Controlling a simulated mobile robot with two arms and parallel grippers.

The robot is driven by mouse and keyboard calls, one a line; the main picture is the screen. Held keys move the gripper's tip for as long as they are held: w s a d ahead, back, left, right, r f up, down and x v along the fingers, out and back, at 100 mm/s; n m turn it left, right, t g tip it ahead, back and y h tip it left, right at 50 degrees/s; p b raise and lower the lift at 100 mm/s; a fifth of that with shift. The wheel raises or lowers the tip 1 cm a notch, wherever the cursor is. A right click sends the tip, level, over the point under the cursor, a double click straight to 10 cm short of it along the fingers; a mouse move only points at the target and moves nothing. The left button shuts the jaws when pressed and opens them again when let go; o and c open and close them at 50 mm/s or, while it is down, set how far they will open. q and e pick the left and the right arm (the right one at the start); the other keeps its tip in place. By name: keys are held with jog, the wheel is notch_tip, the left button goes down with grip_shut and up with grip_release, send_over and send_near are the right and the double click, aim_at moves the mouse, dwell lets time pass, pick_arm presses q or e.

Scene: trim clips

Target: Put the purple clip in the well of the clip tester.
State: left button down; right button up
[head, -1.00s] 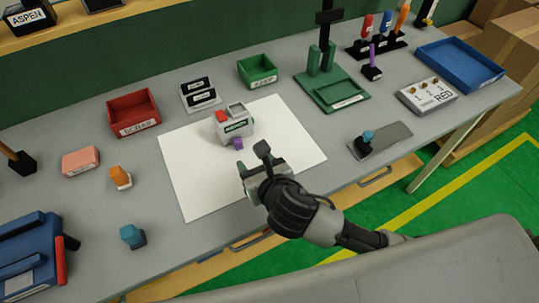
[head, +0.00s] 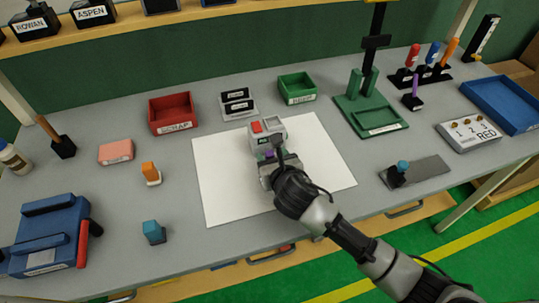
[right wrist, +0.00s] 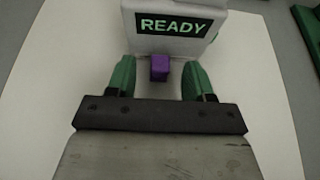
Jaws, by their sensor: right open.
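The clip tester (head: 268,128) is a grey-white box with a red button on top, standing on a white sheet. In the right wrist view its dark display (right wrist: 173,26) reads READY in green. The purple clip (right wrist: 160,67) is a small block at the foot of the tester's front face; whether it touches the tester I cannot tell. In the head view the clip is mostly hidden by my right gripper (head: 276,162). In the right wrist view the green fingers of that gripper (right wrist: 158,82) are open, one on each side of the clip with gaps between. My left gripper is not in view.
A red SCRAP bin (head: 173,114), a two-label stand (head: 238,104) and a green bin (head: 297,88) stand behind the sheet (head: 225,190). A green press (head: 370,117) stands to the right. Orange (head: 151,173) and blue (head: 153,232) clips stand left. The sheet around the tester is clear.

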jog(key=shift+w+a+f, duration=0.15)
jog(key=shift+w+f, duration=0.05)
jog(key=shift+w, duration=0.15)
jog(key=shift+c, duration=0.3)
grip_shut()
jog(key=shift+r, duration=0.1)
